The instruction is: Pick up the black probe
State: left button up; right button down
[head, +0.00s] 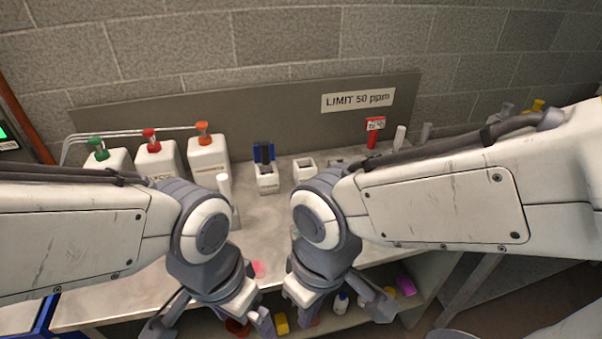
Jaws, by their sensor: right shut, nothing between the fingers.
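I cannot make out a black probe in the head view; part of the bench is hidden behind my arms. My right gripper (342,302) hangs at the bench's front edge, right of centre, shut and empty. My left gripper (212,318) hangs at the bottom, left of centre, partly cut off by the frame. I see nothing held in it, and its jaw state is unclear.
Three white jugs with green (97,148), red (150,139) and orange (203,133) tops stand at the back left. A white holder (268,184) has dark blue pieces in it. An open white box (304,168) stands beside it. A shelf below holds several small items.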

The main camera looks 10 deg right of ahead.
aim_at(265, 145)
jog(key=z, duration=0.25)
jog(key=k, duration=0.3)
jog(key=u, duration=0.7)
jog(key=i, duration=0.7)
jog(key=z, duration=0.5)
jog(key=i, duration=0.7)
jog(key=z, duration=0.5)
